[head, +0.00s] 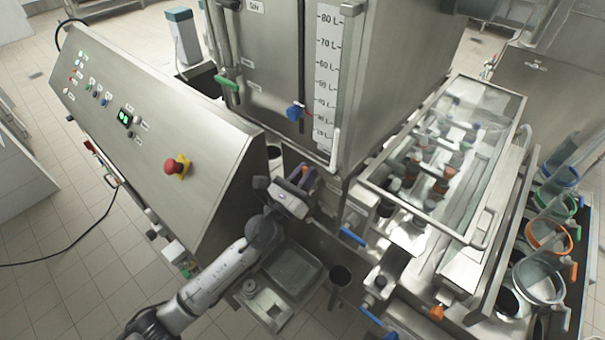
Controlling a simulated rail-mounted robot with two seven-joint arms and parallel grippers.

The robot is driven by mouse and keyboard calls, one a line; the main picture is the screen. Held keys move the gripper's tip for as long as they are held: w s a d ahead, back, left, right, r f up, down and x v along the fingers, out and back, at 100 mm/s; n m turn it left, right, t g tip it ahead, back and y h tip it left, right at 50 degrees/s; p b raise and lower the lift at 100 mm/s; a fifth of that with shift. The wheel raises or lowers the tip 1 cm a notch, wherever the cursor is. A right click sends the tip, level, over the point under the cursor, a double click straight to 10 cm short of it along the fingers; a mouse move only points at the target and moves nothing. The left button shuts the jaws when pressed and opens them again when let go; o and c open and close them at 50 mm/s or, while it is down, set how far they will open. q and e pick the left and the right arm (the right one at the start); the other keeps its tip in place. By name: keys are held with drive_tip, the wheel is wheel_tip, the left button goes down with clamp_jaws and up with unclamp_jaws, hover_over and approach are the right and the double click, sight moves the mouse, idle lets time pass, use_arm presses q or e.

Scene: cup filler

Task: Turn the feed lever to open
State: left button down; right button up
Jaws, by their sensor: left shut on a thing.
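My left arm comes in from the bottom, and my left gripper (303,179) is at the foot of the steel tank, right of the control console. It is shut on a small part with an orange end (305,170), which I take to be the feed lever. The fingers hide most of it, so its angle cannot be told. My right gripper is not in view.
The sloped control console (150,130) with a red emergency button (176,166) stands close left of my arm. The steel tank (385,100) rises behind, with a blue knob (295,112) and a green handle (227,84). A blue handle (352,237) and a clear-covered unit (490,110) are at right.

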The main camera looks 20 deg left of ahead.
use_arm(q)
drive_tip(key=shift+s+d+m+h, duration=0.1)
drive_tip(key=shift+d+m+h, duration=0.25)
drive_tip(key=shift+m, duration=0.45)
drive_tip(key=shift+m+h, duration=0.25)
drive_tip(key=shift+m, duration=0.05)
drive_tip(key=c, duration=1.1)
unclamp_jaws()
drive_tip(key=shift+s, duration=0.1)
drive_tip(key=b+v, duration=0.4)
drive_tip(key=v, duration=0.9)
drive_tip(key=shift+s, duration=0.35)
drive_tip(key=shift+a, duration=0.15)
